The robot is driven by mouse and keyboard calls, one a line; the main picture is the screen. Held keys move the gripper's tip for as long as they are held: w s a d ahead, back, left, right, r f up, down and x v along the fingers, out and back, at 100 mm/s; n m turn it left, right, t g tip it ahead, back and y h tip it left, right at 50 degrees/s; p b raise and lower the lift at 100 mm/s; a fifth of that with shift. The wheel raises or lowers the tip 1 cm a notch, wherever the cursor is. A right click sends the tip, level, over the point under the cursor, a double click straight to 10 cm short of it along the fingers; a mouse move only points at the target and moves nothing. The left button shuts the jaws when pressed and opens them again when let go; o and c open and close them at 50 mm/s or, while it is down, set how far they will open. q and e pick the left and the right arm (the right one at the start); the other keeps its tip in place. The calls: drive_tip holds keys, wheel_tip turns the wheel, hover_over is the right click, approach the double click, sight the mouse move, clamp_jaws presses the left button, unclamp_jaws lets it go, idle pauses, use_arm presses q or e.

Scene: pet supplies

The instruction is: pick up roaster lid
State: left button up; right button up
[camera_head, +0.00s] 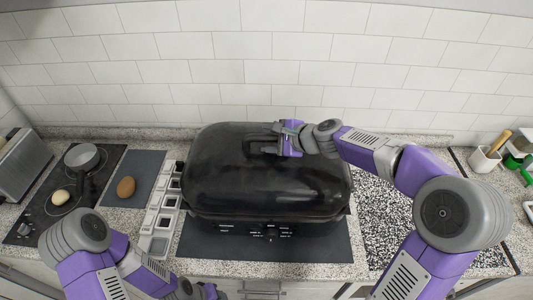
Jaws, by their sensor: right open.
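The black roaster lid (232,168) sits closed on the dark roaster base (235,215) in the middle of the counter. Its handle (258,147) runs across the top of the lid. My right gripper (280,143) is at the right part of the handle, open, with its fingers close around or beside it; contact is too small to tell. My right arm comes in from the right. My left gripper (208,291) is low at the bottom edge, in front of the counter, partly cut off, away from the lid. Its fingers do not show clearly.
A hob with a pan (82,157) lies at the left, beside a board with a brown egg-like item (126,187). A column of small white trays (160,220) stands close to the roaster's left side. A utensil cup (484,159) stands far right. A tiled wall is behind.

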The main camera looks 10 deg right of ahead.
clamp_jaws()
drive_tip(key=shift+f, duration=0.1)
idle(1.2)
drive_tip(key=shift+r, duration=0.2)
